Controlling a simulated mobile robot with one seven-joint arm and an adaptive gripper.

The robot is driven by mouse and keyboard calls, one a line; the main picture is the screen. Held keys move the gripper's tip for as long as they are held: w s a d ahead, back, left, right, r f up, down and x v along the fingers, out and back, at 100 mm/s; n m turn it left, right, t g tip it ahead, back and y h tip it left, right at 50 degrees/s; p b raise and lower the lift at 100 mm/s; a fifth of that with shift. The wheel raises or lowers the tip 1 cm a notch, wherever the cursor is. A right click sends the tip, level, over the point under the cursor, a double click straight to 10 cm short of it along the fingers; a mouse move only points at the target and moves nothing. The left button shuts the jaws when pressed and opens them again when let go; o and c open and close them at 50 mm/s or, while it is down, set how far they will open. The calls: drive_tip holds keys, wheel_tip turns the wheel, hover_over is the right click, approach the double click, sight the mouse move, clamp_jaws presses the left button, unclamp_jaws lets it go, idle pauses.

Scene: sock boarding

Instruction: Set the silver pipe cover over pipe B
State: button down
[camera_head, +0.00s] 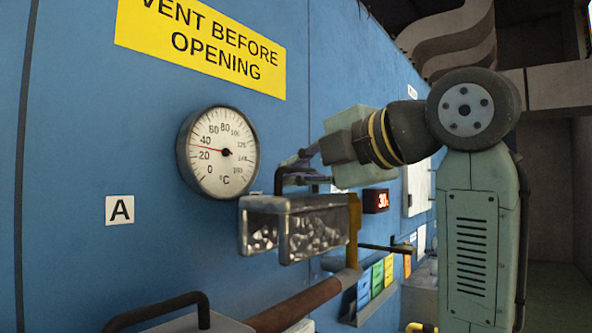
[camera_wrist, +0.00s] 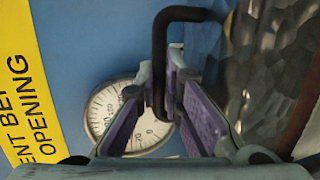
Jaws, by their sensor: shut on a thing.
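The silver pipe cover (camera_head: 318,232) has a hammered, shiny surface and a black bar handle (camera_head: 283,177) on top. It hangs in front of the blue wall, below and right of the gauge. My gripper (camera_head: 303,158) is shut on the handle from above. In the wrist view my gripper's purple pads (camera_wrist: 163,105) close around the black handle (camera_wrist: 182,14), and the cover (camera_wrist: 275,55) fills the right side. A brown pipe (camera_head: 305,300) runs below the cover toward a yellow-brown upright (camera_head: 353,230). No B label is readable, so I cannot tell which pipe is B.
A round gauge (camera_head: 217,153) and an A label (camera_head: 119,210) are on the blue wall. A grey lid with a black handle (camera_head: 155,309) is at the lower left. A red display (camera_head: 376,200) and coloured bins (camera_head: 376,278) are further along.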

sight(297, 209)
drive_tip(key=shift+f+b, duration=1.75)
drive_tip(key=shift+f, duration=0.9)
drive_tip(key=shift+f+b, duration=2.1)
drive_tip(key=shift+f, duration=1.5)
drive_tip(key=c, duration=1.6)
unclamp_jaws()
drive_tip(key=shift+c, duration=0.2)
drive_tip(key=v, duration=1.2)
